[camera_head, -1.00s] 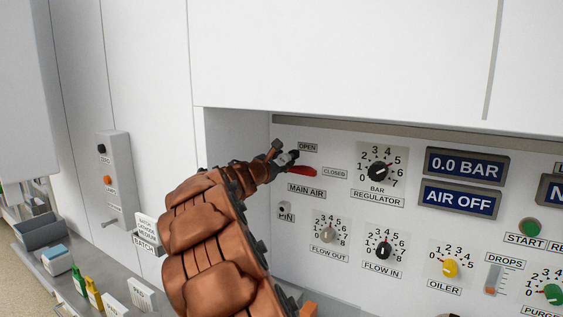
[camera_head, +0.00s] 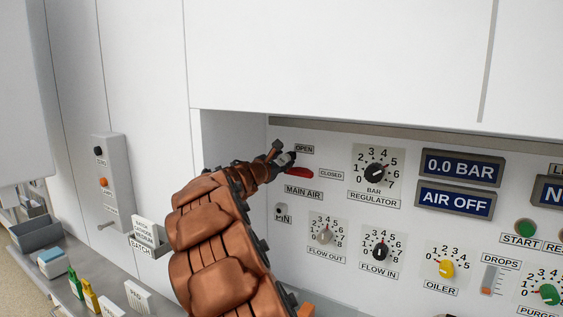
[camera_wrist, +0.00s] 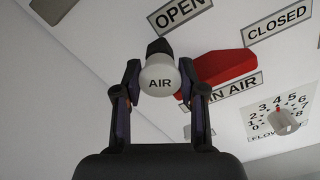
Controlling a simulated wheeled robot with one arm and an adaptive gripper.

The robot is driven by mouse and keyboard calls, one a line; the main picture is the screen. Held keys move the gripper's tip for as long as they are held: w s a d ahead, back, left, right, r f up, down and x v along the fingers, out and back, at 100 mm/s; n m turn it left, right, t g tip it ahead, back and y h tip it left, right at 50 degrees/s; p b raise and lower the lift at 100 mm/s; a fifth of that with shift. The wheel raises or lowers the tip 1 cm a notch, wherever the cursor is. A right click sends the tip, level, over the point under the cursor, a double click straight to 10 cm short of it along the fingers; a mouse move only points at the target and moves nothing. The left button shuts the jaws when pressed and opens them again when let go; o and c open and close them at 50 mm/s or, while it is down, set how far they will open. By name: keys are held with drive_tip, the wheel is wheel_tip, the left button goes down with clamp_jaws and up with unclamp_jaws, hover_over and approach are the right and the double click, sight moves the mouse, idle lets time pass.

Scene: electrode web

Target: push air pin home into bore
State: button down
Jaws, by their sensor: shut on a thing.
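The air pin (camera_wrist: 160,82) has a pale round head marked AIR and a dark part behind it, seen in the wrist view. My gripper (camera_wrist: 160,85) is shut on its head, a finger on each side. In the head view, my gripper (camera_head: 279,157) is at the panel just left of the OPEN label. The red main air handle (camera_head: 299,172) is just right of the gripper and also shows in the wrist view (camera_wrist: 226,66). The bore is not visible, and I cannot tell how deep the pin sits.
A PIN holder (camera_head: 281,212) is on the panel below the MAIN AIR label (camera_head: 303,192). The bar regulator knob (camera_head: 376,173) is to the right. The displays read 0.0 BAR (camera_head: 461,167) and AIR OFF (camera_head: 455,200). A white side wall (camera_head: 232,140) stands left of the gripper.

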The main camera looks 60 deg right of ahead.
drive_tip(key=c, duration=0.6)
unclamp_jaws()
drive_tip(key=a, duration=1.2)
drive_tip(key=shift+s, duration=0.25)
